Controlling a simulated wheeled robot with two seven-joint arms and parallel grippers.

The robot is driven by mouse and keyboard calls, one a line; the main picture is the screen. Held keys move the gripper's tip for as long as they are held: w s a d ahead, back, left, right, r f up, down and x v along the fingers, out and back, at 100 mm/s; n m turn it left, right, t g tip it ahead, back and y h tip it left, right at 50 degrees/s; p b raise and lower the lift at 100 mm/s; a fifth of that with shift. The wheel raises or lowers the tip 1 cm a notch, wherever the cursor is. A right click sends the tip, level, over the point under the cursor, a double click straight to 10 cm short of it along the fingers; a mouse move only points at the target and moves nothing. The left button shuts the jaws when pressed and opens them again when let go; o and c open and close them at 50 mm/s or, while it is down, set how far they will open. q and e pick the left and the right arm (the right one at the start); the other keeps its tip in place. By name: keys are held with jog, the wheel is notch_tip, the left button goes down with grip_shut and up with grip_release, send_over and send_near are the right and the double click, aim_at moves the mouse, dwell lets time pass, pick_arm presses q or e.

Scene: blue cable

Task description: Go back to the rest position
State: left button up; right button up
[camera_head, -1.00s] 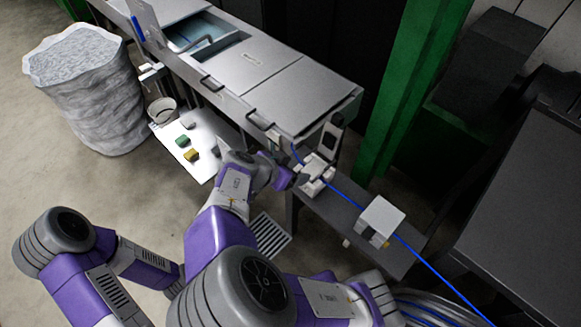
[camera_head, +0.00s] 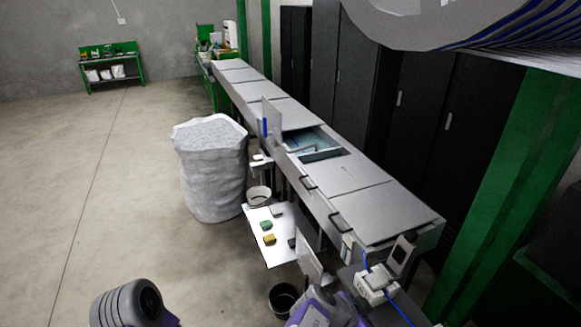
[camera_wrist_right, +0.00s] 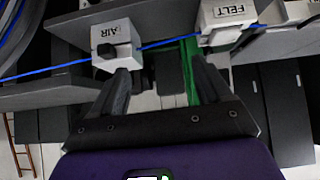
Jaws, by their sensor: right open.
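My right gripper (camera_wrist_right: 163,85) is open in the right wrist view, its two dark fingers apart with nothing between them. The blue cable (camera_wrist_right: 70,68) runs beyond the fingertips, through a white box marked AIR (camera_wrist_right: 117,47) and past a white box marked FELT (camera_wrist_right: 228,14). In the head view, the blue cable (camera_head: 403,313) shows at the bottom right, at a white fixture (camera_head: 375,284). Only parts of my arms show along the bottom edge of the head view. My left gripper is outside the views.
A long grey machine (camera_head: 355,207) runs away from the lower right. A white sack (camera_head: 211,168) stands left of it, near a white shelf (camera_head: 260,240) with small coloured blocks. A black bin (camera_head: 284,299) stands below. A green post (camera_head: 490,190) rises at right. The floor at left is clear.

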jog(key=s+d+f+n+g+y+b, duration=0.1)
jog(key=s+f+n+g+y+b, duration=0.15)
jog(key=f, duration=1.05)
jog(key=s+d+f+n+g+y+b, duration=0.15)
jog(key=s+f+n, duration=0.25)
jog(key=f, duration=1)
pick_arm(q)
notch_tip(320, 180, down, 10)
jog(key=b, duration=0.6)
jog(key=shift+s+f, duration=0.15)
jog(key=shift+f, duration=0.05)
pick_arm(e)
jog(key=s+a+f+n+t+y, duration=0.1)
jog(key=s+a+f+n+y, duration=0.3)
jog(key=f, duration=0.9)
jog(key=shift+s+a+y, duration=1.2)
jog(key=shift+a+y, duration=1.1)
jog(key=shift+a, duration=1.05)
jog(key=shift+f, duration=0.1)
jog(key=shift+c, duration=0.2)
